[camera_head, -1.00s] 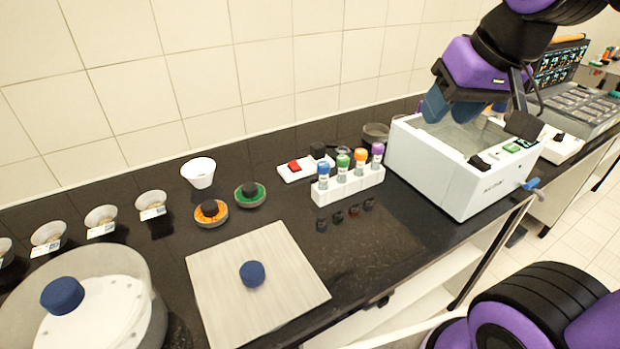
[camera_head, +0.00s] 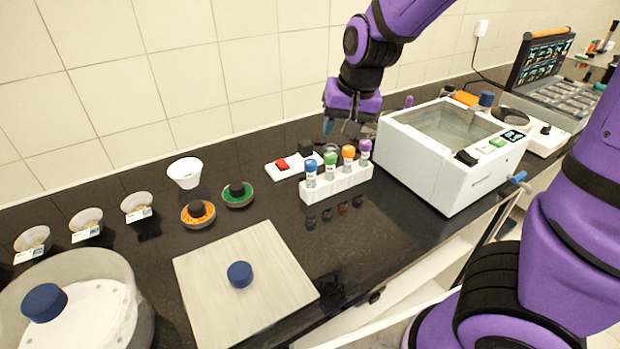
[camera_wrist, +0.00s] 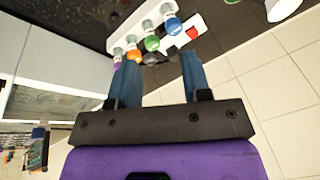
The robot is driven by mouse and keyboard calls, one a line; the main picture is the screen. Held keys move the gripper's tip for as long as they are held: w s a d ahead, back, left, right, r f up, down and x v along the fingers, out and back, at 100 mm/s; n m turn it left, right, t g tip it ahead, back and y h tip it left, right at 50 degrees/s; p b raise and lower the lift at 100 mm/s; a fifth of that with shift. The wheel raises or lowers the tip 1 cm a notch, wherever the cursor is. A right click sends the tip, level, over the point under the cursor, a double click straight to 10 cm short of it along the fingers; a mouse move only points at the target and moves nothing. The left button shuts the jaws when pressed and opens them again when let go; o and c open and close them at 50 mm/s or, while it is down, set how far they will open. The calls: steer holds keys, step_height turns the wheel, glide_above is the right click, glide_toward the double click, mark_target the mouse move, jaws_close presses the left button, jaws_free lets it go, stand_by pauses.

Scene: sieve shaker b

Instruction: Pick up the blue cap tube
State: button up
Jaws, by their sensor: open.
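The blue cap tube (camera_head: 311,170) stands upright at the left end of the white rack (camera_head: 337,184). In the wrist view the blue cap tube (camera_wrist: 173,25) is at the top, beyond my fingers. To its right in the head view stand a green cap tube (camera_head: 330,161), an orange cap tube (camera_head: 348,155) and a purple cap tube (camera_head: 365,149). My gripper (camera_head: 340,128) is open and empty, above and behind the rack. In the wrist view my gripper's two blue fingers (camera_wrist: 157,75) are spread apart, with no tube between them.
A white bath (camera_head: 452,158) stands right of the rack. A switch box with a red button (camera_head: 283,165) lies behind left. Dark counter in front of the rack is clear.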

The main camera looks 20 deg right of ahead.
mark_target(311, 162)
steer(key=shift+w+a+f+m+t+h, duration=0.15)
steer(key=shift+w+a+f+h, duration=0.35)
steer(key=shift+w+f, duration=1.45)
steer(key=shift+w+a+f+m+t+h, duration=0.15)
steer(key=shift+w+a+f+h, duration=0.35)
steer(key=shift+w+f, duration=1.4)
steer(key=shift+w+a+f+m+t+h, duration=0.15)
steer(key=shift+w+a+f+h, duration=0.5)
steer(key=shift+f, duration=2.35)
steer(key=shift+w+d+f, duration=0.3)
steer(key=shift+w+f, duration=0.35)
steer(key=shift+f, duration=0.25)
steer(key=shift+w+d+f, duration=0.3)
steer(key=shift+w+f, duration=0.35)
steer(key=shift+f, duration=0.2)
steer(key=shift+w+f, duration=0.2)
steer(key=shift+f, duration=0.35)
steer(key=c, duration=0.6)
